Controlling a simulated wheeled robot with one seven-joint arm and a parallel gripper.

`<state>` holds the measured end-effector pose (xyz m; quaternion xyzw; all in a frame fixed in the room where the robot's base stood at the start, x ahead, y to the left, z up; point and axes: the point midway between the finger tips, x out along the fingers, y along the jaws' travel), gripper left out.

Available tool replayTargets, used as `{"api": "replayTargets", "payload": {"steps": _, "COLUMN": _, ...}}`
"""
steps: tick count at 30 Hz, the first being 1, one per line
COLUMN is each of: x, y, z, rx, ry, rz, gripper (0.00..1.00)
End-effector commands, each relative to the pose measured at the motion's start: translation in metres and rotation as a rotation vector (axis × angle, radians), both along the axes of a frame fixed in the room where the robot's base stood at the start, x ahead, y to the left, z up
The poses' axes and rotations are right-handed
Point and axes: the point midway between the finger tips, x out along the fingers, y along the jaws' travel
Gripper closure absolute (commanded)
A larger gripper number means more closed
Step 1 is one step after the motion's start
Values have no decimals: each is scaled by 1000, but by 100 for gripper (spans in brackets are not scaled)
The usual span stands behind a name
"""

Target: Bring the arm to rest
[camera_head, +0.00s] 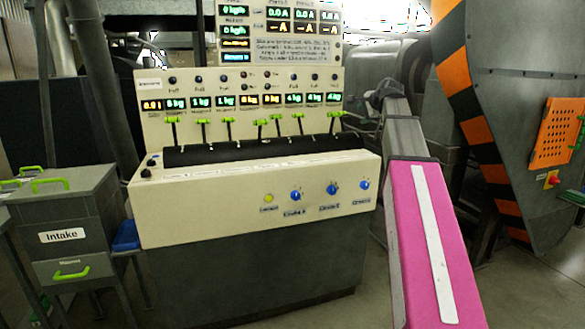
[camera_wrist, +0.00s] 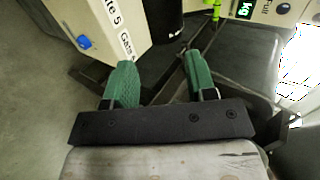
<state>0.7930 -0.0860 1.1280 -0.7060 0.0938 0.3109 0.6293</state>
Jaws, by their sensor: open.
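My arm (camera_head: 425,225), with a pink cover and grey links, reaches up along the right side of the cream control console (camera_head: 230,215). Its far end is near the console's right edge, where the jaws are too small to make out in the head view. In the wrist view my gripper (camera_wrist: 161,72) has two green fingers standing well apart, with nothing held between them. The console's cream edge and a blue knob (camera_wrist: 84,41) lie just beyond the left finger. A green-tipped lever (camera_wrist: 216,12) shows above the right finger. No contact with the console is visible.
The console carries a row of green-handled levers (camera_head: 228,122) and blue knobs (camera_head: 333,189). A grey Intake drawer unit (camera_head: 62,236) stands at left. A large machine with orange-black stripes (camera_head: 480,130) stands close on the right. Grey floor shows at lower right.

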Motion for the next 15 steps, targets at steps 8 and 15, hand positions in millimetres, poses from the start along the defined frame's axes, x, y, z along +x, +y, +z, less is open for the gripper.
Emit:
{"api": "replayTargets", "payload": {"steps": 8, "x": -6, "y": 6, "z": -41, "rx": -58, "ry": 37, "rz": 35, "gripper": 49}}
{"api": "replayTargets", "payload": {"steps": 15, "x": -16, "y": 15, "z": -98, "rx": -142, "ry": 89, "rz": 93, "gripper": 49}}
